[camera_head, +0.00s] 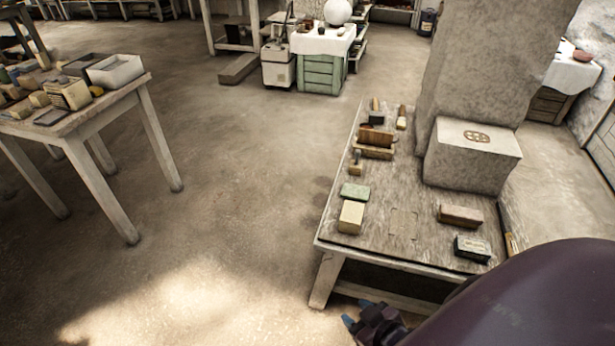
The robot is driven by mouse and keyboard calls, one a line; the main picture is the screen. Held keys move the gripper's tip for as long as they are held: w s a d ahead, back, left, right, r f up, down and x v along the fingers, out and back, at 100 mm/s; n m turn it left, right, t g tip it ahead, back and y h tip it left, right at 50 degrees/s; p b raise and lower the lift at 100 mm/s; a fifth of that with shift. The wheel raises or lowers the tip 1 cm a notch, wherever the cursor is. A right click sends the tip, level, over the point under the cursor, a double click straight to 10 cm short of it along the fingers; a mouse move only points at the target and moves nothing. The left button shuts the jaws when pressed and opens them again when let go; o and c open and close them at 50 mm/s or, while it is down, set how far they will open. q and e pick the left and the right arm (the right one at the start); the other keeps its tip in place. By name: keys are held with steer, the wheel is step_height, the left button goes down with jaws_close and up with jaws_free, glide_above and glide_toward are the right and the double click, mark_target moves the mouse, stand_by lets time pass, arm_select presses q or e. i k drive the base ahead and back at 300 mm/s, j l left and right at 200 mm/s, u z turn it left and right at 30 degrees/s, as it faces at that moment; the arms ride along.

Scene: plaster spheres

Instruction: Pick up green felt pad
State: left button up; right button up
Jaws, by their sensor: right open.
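A green felt pad (355,192) lies flat near the left edge of the low wooden table (390,255), just behind a cream block (351,217). My right gripper (356,312) shows at the bottom of the view, in front of the table's near edge. It has blue fingertips, is open, and no object shows between its fingers. It is apart from the pad, well nearer to me. Part of my dark right arm hides the table's near right side. My left gripper is not in view.
Behind the pad lie a small wooden tool (356,162) and brown brushes (376,138). A brown block (460,216) and a dark box (472,248) lie to the right. A large stone block (472,155) stands at the back right. The floor left of the table is clear.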

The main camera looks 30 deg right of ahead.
mark_target(359, 193)
steer(key=i+u, duration=0.35)
steer(key=i, duration=0.2)
steer(key=i+u, duration=0.35)
steer(key=i, duration=0.2)
steer(key=i+z, duration=0.5)
steer(key=z, duration=0.25)
steer(key=i+j+z, duration=0.2)
steer(key=z, duration=0.15)
steer(key=i+z, duration=0.15)
steer(key=z, duration=0.3)
steer(key=i+z, duration=0.1)
steer(key=z, duration=0.35)
steer(key=i+j+z, duration=0.1)
steer(key=z, duration=0.3)
steer(key=i+j+z, duration=0.15)
steer(key=z, duration=0.25)
steer(key=i+j+z, duration=0.4)
steer(key=j+z, duration=0.15)
steer(key=z, duration=0.3)
steer(key=i+j, duration=0.05)
